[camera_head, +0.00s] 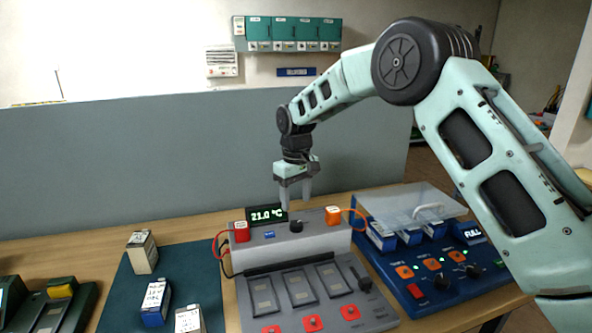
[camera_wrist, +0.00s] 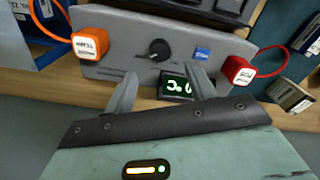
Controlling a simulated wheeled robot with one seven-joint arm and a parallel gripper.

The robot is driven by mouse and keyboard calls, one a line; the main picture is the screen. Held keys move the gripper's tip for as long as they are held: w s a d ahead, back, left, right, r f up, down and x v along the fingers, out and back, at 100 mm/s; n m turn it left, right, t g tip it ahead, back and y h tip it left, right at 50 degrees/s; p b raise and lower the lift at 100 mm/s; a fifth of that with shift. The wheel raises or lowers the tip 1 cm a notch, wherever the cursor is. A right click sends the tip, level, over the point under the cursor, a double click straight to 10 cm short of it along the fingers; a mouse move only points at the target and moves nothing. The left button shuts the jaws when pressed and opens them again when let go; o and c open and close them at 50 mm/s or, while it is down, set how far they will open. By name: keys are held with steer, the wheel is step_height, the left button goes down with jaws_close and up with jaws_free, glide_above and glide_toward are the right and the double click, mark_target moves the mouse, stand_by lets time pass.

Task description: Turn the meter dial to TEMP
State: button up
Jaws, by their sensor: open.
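The meter is a grey box (camera_head: 330,241) on the bench, with a black dial (camera_head: 296,227) on its front part. The dial, with a pale pointer mark, also shows in the wrist view (camera_wrist: 159,50); I cannot read any position labels around it. The meter's dark display (camera_head: 266,216) reads 21.0 °C in green-white digits. It shows upside down and partly hidden between the fingers in the wrist view (camera_wrist: 176,86). My gripper (camera_head: 295,203) is open and empty, pointing down above the meter, apart from the dial. Its two fingers (camera_wrist: 162,75) lie short of the dial in the wrist view.
A red plug (camera_head: 241,232) and an orange plug (camera_head: 333,216) with cables flank the dial. Grey battery bays (camera_head: 299,289) lie in front. A blue charger (camera_head: 425,290) with a clear lid stands right; boxed batteries (camera_head: 142,252) stand on a teal mat (camera_head: 205,277) left.

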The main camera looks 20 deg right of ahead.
step_height(320, 180, up, 10)
steer(key=b, duration=0.1)
stand_by(0.4)
